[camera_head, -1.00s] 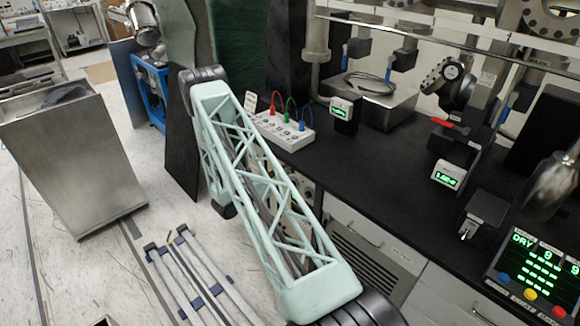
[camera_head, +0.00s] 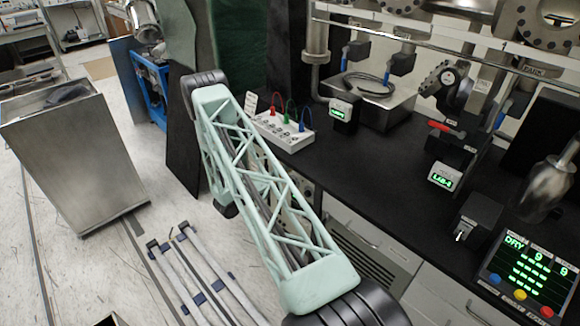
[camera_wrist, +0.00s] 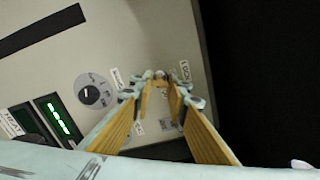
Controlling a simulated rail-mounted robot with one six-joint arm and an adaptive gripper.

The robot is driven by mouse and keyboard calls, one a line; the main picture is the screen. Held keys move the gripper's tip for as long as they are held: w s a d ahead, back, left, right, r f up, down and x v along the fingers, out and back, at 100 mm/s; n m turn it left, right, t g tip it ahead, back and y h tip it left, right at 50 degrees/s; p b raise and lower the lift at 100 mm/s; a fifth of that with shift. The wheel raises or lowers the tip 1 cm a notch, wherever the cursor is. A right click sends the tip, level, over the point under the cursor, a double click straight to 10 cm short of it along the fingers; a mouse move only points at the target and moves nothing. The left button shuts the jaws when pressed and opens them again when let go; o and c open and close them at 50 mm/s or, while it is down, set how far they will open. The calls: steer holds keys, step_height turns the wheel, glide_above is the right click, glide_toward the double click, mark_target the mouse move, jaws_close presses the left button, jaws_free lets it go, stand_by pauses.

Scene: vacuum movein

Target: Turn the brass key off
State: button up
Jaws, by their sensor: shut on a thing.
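In the wrist view my gripper (camera_wrist: 161,84) reaches up to a light grey panel (camera_wrist: 150,35), its two yellow-ribbed fingers converging at the panel face. A small dull metal piece (camera_wrist: 160,75) shows between the fingertips; it looks like the brass key's head, and the fingers are shut on it. The fingers hide most of it, so its turn angle cannot be told. In the head view neither my gripper nor the key shows.
Left of my fingers the panel has a round dial (camera_wrist: 93,91) and green-lit displays (camera_wrist: 58,117). Dark space lies right of the panel. In the head view a black bench (camera_head: 380,190) carries a socket box (camera_head: 284,131) and a control screen (camera_head: 530,265); a metal bin (camera_head: 75,155) stands left.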

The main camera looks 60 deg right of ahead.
steer(key=n+p, duration=0.1)
steer(key=n, duration=0.3)
steer(key=shift+n, duration=0.4)
stand_by(0.4)
steer(key=o, duration=0.8)
steer(key=shift+o, duration=0.2)
steer(key=shift+a, duration=0.1)
steer(key=v, duration=1.1)
steer(key=shift+a, duration=0.35)
steer(key=shift+w, duration=0.1)
